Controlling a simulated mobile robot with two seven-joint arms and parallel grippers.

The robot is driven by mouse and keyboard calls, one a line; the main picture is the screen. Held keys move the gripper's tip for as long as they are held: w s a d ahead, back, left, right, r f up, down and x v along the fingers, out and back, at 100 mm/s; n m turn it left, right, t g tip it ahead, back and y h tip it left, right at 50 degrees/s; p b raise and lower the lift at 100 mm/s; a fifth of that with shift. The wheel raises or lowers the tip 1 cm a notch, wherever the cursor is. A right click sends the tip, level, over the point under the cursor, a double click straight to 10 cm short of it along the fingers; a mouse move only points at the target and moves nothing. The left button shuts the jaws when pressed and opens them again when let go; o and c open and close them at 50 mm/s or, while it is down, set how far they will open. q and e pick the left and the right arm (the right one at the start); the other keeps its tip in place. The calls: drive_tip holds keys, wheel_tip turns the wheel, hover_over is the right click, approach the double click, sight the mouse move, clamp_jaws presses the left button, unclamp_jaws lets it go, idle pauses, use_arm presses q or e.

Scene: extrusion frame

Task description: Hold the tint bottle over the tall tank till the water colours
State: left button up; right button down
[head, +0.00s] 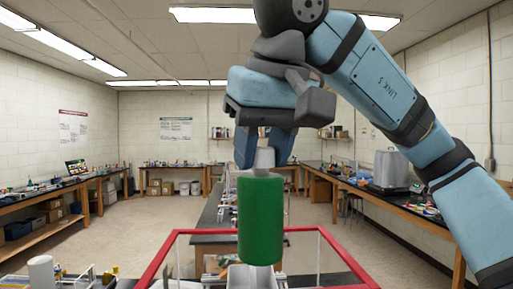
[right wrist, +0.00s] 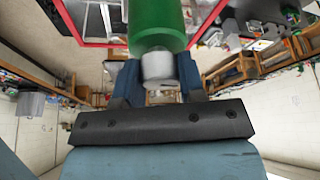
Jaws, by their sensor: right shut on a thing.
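A green bottle (head: 260,220) hangs upright in the middle of the head view, its narrow grey end upward. My right gripper (head: 265,152) is shut on that grey end; the right wrist view also shows the grey end (right wrist: 158,66) between the fingers and the green body (right wrist: 157,20) beyond. Below the bottle is a pale grey container (head: 243,278), partly hidden by it. I cannot tell whether this is the tall tank, and no water shows. My left gripper is not in view.
A red frame (head: 345,258) with thin clear-looking sides surrounds the space around and below the bottle. A white cylinder (head: 41,272) and small items stand at the lower left. Benches (head: 400,203) line the walls; the floor to the left is open.

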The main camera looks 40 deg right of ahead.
drive_tip(key=w+d+f, duration=0.1)
drive_tip(key=w+d, duration=0.2)
drive_tip(key=w, duration=0.3)
drive_tip(key=w+d+f, duration=0.1)
drive_tip(key=w+d, duration=0.3)
drive_tip(key=w, duration=0.3)
drive_tip(key=shift+d+f, duration=0.25)
drive_tip(key=shift+f, duration=0.15)
idle(0.6)
idle(1.1)
drive_tip(key=shift+s+a+r, duration=0.35)
drive_tip(key=shift+s+a, duration=0.9)
drive_tip(key=shift+s, duration=0.75)
drive_tip(key=shift+s+a+r, duration=0.3)
drive_tip(key=shift+s+a, duration=0.9)
drive_tip(key=shift+s, duration=0.85)
drive_tip(key=shift+s+a+r, duration=0.35)
drive_tip(key=shift+s+a, duration=0.9)
drive_tip(key=shift+s, duration=0.75)
